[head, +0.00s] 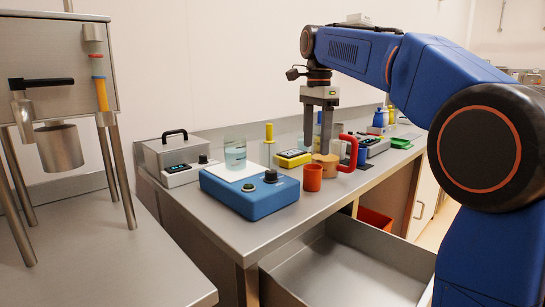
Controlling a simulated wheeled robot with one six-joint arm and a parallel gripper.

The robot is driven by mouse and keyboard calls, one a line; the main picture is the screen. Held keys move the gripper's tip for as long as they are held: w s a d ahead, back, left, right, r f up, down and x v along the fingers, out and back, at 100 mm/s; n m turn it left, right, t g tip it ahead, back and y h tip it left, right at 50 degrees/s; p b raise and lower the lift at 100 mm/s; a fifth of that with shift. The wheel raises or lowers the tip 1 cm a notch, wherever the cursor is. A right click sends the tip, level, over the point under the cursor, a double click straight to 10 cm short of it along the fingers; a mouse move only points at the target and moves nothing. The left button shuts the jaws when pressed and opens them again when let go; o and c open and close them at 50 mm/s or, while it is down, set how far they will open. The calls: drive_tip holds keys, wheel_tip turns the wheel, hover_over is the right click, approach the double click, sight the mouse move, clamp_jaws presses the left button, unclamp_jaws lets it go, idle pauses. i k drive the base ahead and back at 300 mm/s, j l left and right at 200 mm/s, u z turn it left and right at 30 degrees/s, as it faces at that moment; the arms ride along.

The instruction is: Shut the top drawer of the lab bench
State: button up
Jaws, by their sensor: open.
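The lab bench (222,232) has a steel top and runs from the left front to the back right. A wide steel drawer (345,272) stands pulled out below the bench top. Its inside looks empty; its right part is hidden behind my arm and its near part is cut off by the picture's edge. I cannot see its handle. My gripper (318,150) points down with its fingers apart, above the items on the bench top, higher than the drawer and apart from it. It holds nothing that I can see.
A blue device (250,192), a glass beaker (235,155) and a grey box (182,158) stand left. A hopper stand (62,60) is far left.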

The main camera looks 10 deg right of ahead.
sight(343, 260)
drive_tip(key=k, duration=0.95)
